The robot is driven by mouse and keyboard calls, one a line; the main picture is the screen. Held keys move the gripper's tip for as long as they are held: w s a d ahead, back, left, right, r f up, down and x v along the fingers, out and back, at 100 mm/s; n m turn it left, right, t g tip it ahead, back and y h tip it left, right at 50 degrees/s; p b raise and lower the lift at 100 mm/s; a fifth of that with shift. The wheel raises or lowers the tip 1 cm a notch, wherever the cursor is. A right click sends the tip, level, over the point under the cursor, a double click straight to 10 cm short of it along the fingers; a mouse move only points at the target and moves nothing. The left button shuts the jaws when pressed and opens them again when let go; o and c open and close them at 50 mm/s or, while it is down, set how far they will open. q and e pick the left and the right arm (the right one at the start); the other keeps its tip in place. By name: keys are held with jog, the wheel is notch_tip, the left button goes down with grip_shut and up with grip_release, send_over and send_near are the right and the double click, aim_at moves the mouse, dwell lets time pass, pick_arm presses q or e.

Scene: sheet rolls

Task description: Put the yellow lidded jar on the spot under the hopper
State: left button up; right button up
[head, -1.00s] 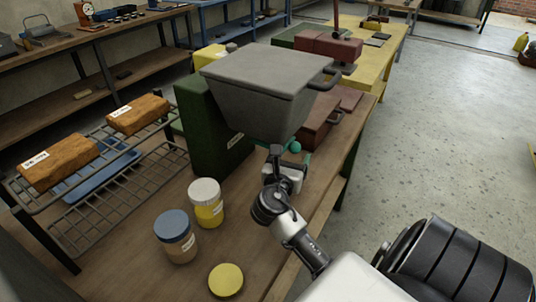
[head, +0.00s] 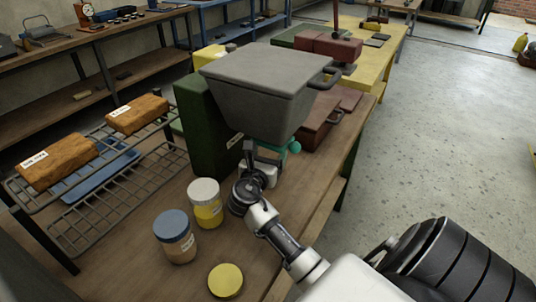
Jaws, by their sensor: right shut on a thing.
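A jar with yellow contents and a white lid (head: 205,203) stands upright on the wooden bench, left of my right gripper. A flat round yellow disc (head: 226,280), perhaps a lid, lies near the front. The grey hopper (head: 262,92) stands on the bench against a dark green body, with a teal part and knob (head: 294,147) at its underside. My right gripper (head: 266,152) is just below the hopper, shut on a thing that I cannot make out. The spot under the hopper is hidden by the gripper and hopper. My left gripper is not in view.
A blue-lidded jar (head: 175,236) stands beside the white-lidded one. A wire rack (head: 118,185) with two brown blocks is at the left. Dark red boxes (head: 318,122) stand right of the hopper. Bare bench (head: 130,268) shows around the jars.

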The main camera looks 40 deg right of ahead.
jog(key=o, duration=1.1)
jog(key=v, duration=0.7)
jog(key=shift+s+a, duration=0.2)
jog(key=shift+r, duration=0.1)
